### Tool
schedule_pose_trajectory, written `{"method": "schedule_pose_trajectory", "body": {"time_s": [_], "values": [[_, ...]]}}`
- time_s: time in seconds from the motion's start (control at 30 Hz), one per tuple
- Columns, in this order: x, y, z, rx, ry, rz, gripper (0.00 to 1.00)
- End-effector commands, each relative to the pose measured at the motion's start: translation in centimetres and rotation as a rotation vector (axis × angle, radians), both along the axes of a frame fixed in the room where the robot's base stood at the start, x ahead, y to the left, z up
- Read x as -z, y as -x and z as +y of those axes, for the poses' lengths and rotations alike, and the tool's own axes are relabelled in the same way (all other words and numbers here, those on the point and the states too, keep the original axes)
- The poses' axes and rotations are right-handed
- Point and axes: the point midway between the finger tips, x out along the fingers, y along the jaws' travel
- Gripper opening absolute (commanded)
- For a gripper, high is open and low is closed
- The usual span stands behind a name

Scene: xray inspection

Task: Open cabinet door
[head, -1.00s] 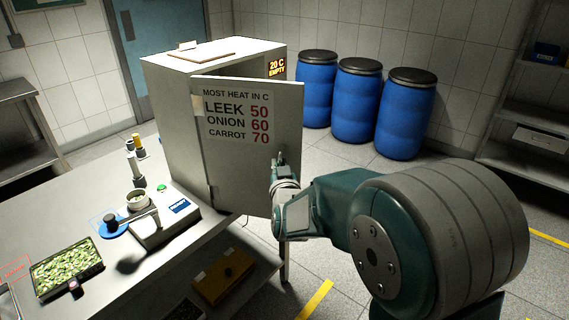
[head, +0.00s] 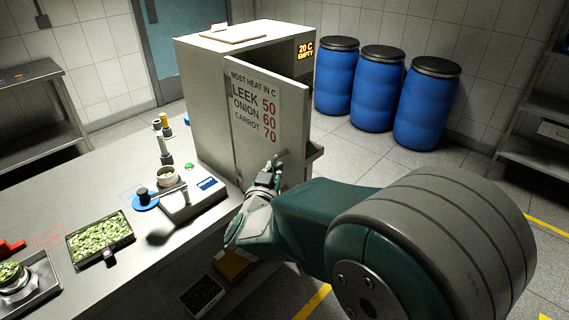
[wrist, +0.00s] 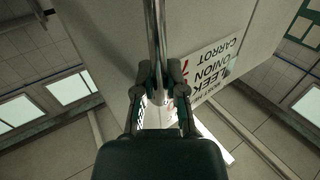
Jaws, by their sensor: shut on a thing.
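The cabinet (head: 207,85) is a pale box standing at the back of the counter. Its door (head: 292,118), with a printed heat list for leek, onion and carrot, is swung partly open toward me. My gripper (head: 274,172) is at the door's outer face, near its lower free edge. In the wrist view my gripper (wrist: 160,80) is shut on the long metal door handle (wrist: 156,35), one finger on each side. The door's printed face (wrist: 212,68) also shows there. The cabinet's inside is mostly hidden behind the door.
A scale with a bowl (head: 190,198), a tray of green pieces (head: 100,240) and small bottles stand on the counter (head: 75,185) left of the door. Blue drums (head: 378,90) stand behind right. A yellow box (head: 232,265) sits low by the counter. Shelves (head: 530,140) are far right.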

Motion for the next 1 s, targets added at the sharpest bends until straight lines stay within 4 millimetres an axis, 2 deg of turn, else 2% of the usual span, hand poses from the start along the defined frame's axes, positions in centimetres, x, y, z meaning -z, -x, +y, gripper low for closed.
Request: {"method": "schedule_pose_trajectory", "body": {"time_s": [0.3,0.9,0.93,0.97,1.0], "values": [[0.0,1.2,1.9,0.095,0.000,-0.002,0.00],[-0.1,1.5,2.4,0.123,0.000,-0.002,0.00],[-0.1,1.5,2.3,0.123,0.000,-0.002,0.20],[-0.1,1.5,2.3,0.123,0.000,-0.002,0.33],[-0.1,1.5,2.3,0.123,0.000,-0.002,0.51]]}}
